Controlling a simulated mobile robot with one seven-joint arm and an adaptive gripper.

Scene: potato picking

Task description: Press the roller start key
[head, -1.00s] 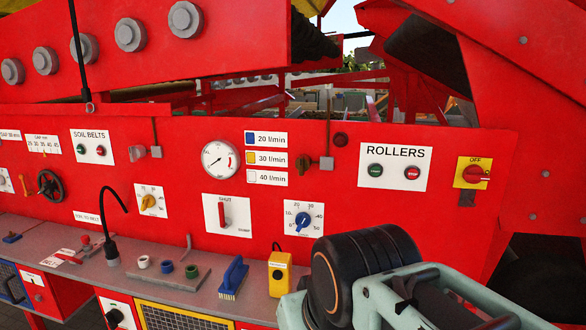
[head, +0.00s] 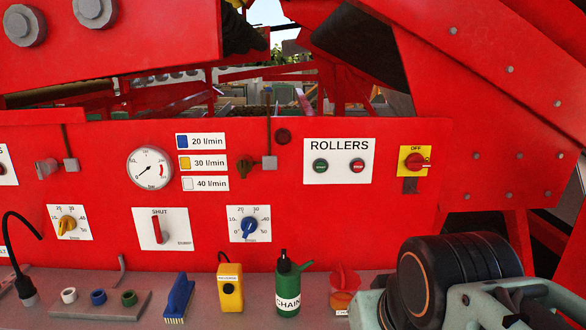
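The ROLLERS panel (head: 339,161) is a white plate on the red machine wall, right of centre in the head view. On it sit a green round start key (head: 320,165) at the left and a red round stop key (head: 357,165) at the right. My arm shows at the lower right, below and to the right of the panel and well apart from it. Its fingertips cannot be made out, so I cannot tell whether my gripper is open or shut.
A yellow plate with a red OFF switch (head: 414,161) is just right of the panel. On the grey shelf (head: 255,318) stand a green CHAIN bottle (head: 288,285), a yellow box (head: 230,288) and a blue brush (head: 179,298). The wall before the keys is clear.

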